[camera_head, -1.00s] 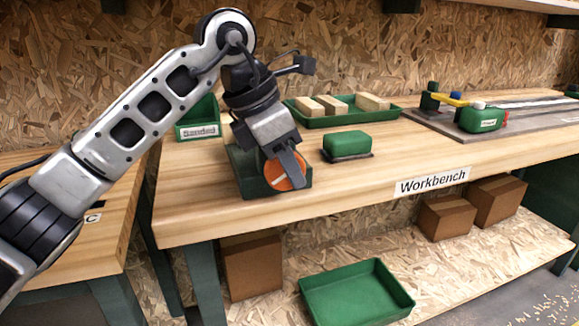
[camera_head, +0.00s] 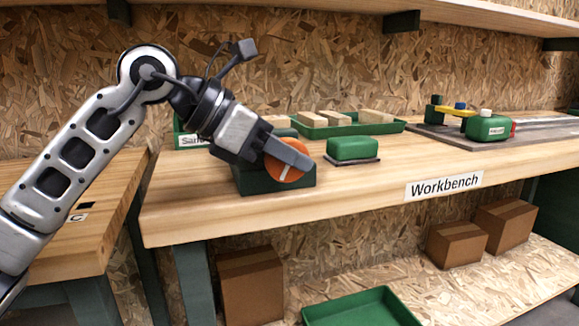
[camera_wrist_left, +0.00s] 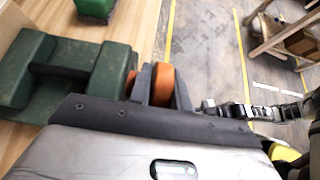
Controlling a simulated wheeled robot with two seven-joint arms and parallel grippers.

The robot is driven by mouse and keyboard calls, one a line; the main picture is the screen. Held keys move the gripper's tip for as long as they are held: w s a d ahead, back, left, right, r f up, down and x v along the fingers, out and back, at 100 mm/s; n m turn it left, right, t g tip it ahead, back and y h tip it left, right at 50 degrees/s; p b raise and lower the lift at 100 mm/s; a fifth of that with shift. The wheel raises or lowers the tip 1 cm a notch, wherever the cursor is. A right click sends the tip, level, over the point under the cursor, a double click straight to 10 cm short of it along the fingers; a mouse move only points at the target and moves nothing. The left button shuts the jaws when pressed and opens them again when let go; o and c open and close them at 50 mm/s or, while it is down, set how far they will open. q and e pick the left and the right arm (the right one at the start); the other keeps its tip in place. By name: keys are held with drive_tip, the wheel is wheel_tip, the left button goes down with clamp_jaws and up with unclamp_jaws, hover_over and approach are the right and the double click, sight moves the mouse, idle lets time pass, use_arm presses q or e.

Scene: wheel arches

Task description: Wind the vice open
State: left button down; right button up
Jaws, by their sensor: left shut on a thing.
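The vice (camera_head: 262,181) is a dark green block at the front edge of the workbench, with an orange round handwheel (camera_head: 285,174) bearing a white line on its front. My left gripper (camera_head: 290,158) is shut on the handwheel, its fingers across the wheel's upper part. The left wrist view shows the orange wheel (camera_wrist_left: 163,86) between the two fingers, beside the green vice body (camera_wrist_left: 111,72). The arm hides part of the vice in the head view.
A green block on a dark plate (camera_head: 352,149) stands right of the vice. A green tray (camera_head: 394,127) with wooden blocks lies behind. A green machine (camera_head: 488,128) stands farther right. The label "Workbench" (camera_head: 443,186) is on the front edge. Cardboard boxes (camera_head: 455,243) sit below.

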drive_tip(key=shift+r, duration=0.1)
idle(0.4)
use_arm(q)
drive_tip(key=c, duration=1.6)
unclamp_jaws()
